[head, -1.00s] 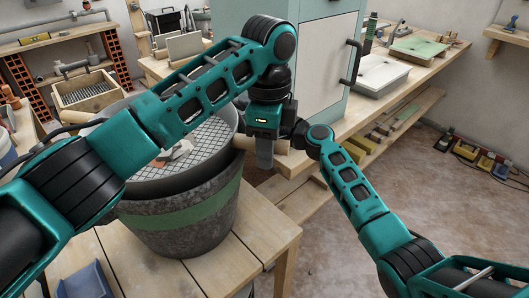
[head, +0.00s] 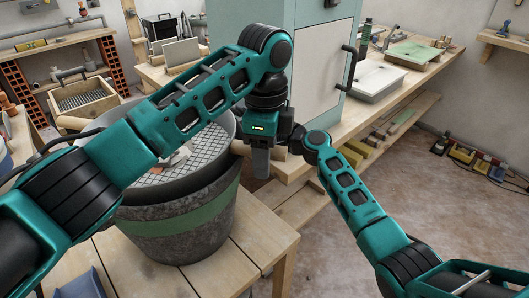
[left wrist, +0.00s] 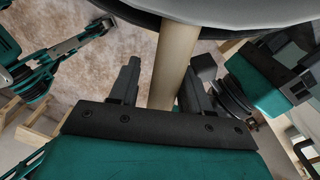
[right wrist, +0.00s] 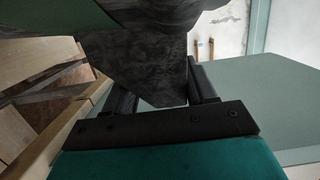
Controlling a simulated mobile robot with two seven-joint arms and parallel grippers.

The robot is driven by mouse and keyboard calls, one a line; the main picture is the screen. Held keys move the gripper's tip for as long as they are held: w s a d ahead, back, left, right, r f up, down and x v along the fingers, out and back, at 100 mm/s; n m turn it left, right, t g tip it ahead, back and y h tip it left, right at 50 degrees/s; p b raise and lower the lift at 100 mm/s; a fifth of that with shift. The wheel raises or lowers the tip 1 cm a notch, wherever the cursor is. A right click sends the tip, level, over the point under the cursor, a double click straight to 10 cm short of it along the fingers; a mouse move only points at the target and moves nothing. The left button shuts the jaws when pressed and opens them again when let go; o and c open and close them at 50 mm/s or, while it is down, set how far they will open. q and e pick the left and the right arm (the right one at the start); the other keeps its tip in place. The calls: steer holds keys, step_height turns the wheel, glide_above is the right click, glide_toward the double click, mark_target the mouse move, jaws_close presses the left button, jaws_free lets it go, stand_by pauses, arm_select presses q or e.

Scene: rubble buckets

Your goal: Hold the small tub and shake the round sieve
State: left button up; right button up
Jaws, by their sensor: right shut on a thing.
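The small tub (head: 180,241), dark grey with a green band, stands upright on a wooden table. The round sieve (head: 226,121), with a wire mesh and a few rubble pieces (head: 172,159), sits on top of it, partly hidden by my left arm. The sieve's wooden handle (left wrist: 174,65) passes between the fingers of my left gripper (left wrist: 160,73), with a gap on one side, so it looks open. The left gripper (head: 261,162) points down in the head view. My right gripper (right wrist: 160,78) is shut on a dark lug of the tub (right wrist: 160,62); it is mostly hidden in the head view.
A grey-green cabinet (head: 240,45) with a white door stands behind the grippers. A long bench (head: 330,120) with trays runs to the right. A wooden box with a grate (head: 88,97) is at the left. A blue object (head: 80,285) lies on the table's near left. Floor at right is mostly open.

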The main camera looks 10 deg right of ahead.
arm_select(q)
steer(key=shift+w+r, duration=0.3)
steer(key=shift+r, duration=0.15)
arm_select(e)
steer(key=shift+s+a, duration=0.15)
steer(key=shift+a, duration=0.15)
steer(key=shift+d+f, duration=0.15)
steer(key=shift+c, duration=0.2)
arm_select(q)
step_height(320, 180, up, 11)
steer(key=shift+s, duration=0.3)
steer(key=shift+r, duration=0.1)
arm_select(e)
steer(key=o, duration=1.1)
